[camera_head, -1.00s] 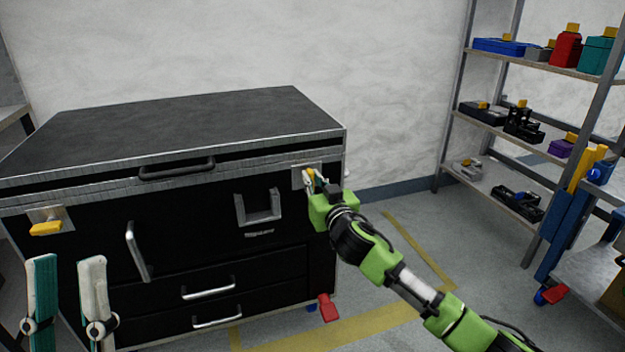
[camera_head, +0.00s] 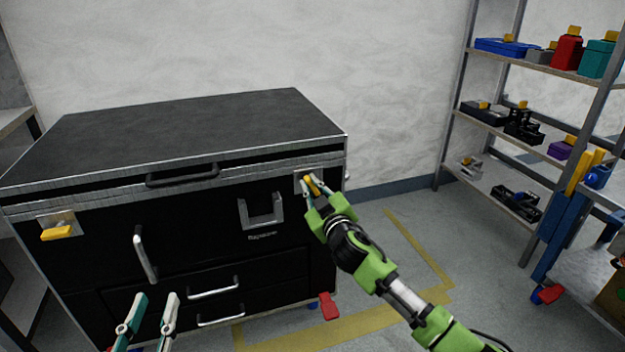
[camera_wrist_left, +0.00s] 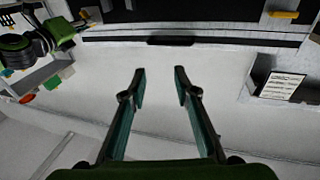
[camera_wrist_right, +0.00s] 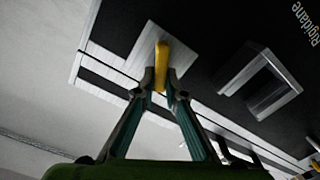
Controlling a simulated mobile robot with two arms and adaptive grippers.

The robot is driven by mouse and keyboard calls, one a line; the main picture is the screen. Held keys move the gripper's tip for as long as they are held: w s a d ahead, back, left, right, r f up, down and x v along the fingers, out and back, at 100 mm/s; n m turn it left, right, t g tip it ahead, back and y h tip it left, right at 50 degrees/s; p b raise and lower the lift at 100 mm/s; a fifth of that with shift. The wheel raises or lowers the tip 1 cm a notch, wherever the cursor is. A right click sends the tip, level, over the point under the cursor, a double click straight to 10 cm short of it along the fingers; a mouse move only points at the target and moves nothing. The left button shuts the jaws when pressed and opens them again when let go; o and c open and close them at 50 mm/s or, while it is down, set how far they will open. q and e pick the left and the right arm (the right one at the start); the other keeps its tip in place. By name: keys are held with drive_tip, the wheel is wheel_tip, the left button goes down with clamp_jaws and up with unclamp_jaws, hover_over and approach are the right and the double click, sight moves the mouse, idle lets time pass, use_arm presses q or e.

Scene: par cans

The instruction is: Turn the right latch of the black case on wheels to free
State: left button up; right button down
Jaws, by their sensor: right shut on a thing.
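The black case (camera_head: 200,135) on wheels stands against the wall with its lid closed. Its right latch, a yellow handle (camera_head: 310,181) on a grey plate, is at the front's upper right. My right gripper (camera_head: 312,191) is shut on this handle; the right wrist view shows the yellow handle (camera_wrist_right: 161,58) between its fingertips. The handle slants in the head view, partly hidden by the fingers. The left latch (camera_head: 57,233) has its yellow handle lying nearly level. My left gripper (camera_head: 156,300) is open and empty, low in front of the case.
A shelf rack (camera_head: 505,125) with several small boxes stands at the right. A blue cart (camera_head: 565,225) is in front of it. A red caster pedal (camera_head: 328,306) sticks out at the case's lower right. The floor right of the case is clear.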

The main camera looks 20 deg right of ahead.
use_arm(q)
drive_tip(key=s+a+f+g+y+p, duration=0.1)
drive_tip(key=s+a+f+g+p, duration=0.1)
drive_tip(key=s+f+g, duration=0.3)
drive_tip(key=s+a+f+g+y+p, duration=0.2)
drive_tip(key=s+f+g, duration=0.4)
drive_tip(key=f, duration=0.8)
drive_tip(key=shift+s+a+n+g+y, duration=0.3)
drive_tip(key=shift+s+a, duration=0.4)
drive_tip(key=shift+a, duration=0.15)
use_arm(e)
drive_tip(key=shift+a+f+n, duration=0.15)
drive_tip(key=shift+f+n, duration=0.1)
drive_tip(key=shift+n, duration=1.8)
drive_tip(key=shift+a+f+n, duration=0.1)
drive_tip(key=shift+f+n, duration=0.2)
drive_tip(key=shift+n, duration=1.8)
drive_tip(key=shift+a+f+n, duration=0.15)
drive_tip(key=shift+f+n, duration=0.1)
drive_tip(key=shift+n, duration=1.8)
drive_tip(key=c, duration=2.1)
unclamp_jaws()
use_arm(q)
drive_tip(key=shift+f, duration=0.1)
use_arm(e)
drive_tip(key=s, duration=1.2)
drive_tip(key=shift+d, duration=0.2)
